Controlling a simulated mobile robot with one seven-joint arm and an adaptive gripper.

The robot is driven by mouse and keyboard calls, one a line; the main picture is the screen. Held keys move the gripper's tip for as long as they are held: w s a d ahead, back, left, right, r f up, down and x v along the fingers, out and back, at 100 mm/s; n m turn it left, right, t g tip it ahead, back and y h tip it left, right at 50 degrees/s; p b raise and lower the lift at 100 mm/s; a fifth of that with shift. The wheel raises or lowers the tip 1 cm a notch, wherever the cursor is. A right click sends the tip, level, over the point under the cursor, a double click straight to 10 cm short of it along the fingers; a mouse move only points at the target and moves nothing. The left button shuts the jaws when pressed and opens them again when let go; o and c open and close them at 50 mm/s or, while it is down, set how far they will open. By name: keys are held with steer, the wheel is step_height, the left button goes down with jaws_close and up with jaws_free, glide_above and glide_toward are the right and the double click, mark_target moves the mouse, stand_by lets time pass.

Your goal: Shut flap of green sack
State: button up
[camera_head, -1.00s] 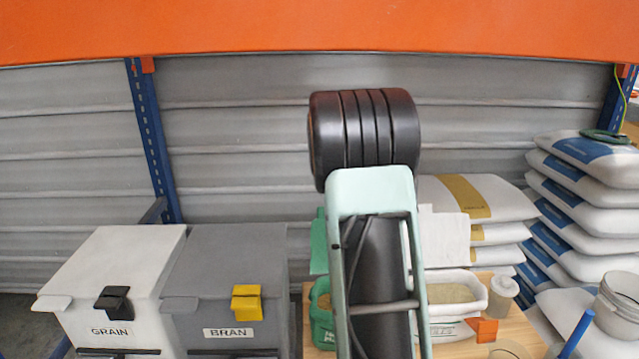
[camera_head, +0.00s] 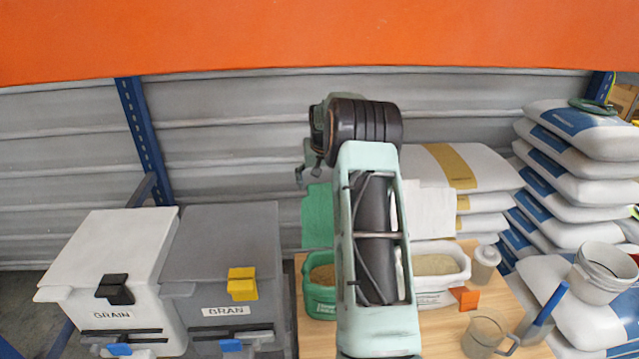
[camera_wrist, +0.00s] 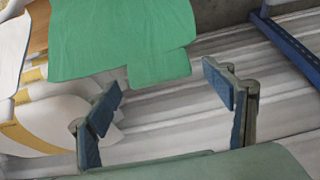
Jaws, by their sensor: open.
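The green sack (camera_head: 318,301) stands on the wooden table, left of my arm, with its top open and brown grain-like contents showing. Its green flap (camera_head: 317,217) stands raised behind the opening. My arm hides the sack's right part. In the wrist view the green flap (camera_wrist: 122,38) hangs in at the top as a broad sheet with a narrower tab at its lower edge. My gripper (camera_wrist: 166,105) is open and empty, its two fingers apart, with the flap's tab beyond and above the gap. In the head view the gripper is mostly hidden behind the wrist.
A white sack (camera_head: 436,266) with its own raised white flap (camera_head: 432,208) stands right of my arm. A shaker (camera_head: 485,264), an orange block (camera_head: 464,298) and a clear jug (camera_head: 488,338) are on the table (camera_head: 520,313). GRAIN (camera_head: 110,262) and BRAN (camera_head: 226,258) bins stand left.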

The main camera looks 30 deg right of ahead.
steer(key=shift+x, duration=1)
steer(key=c, duration=1.7)
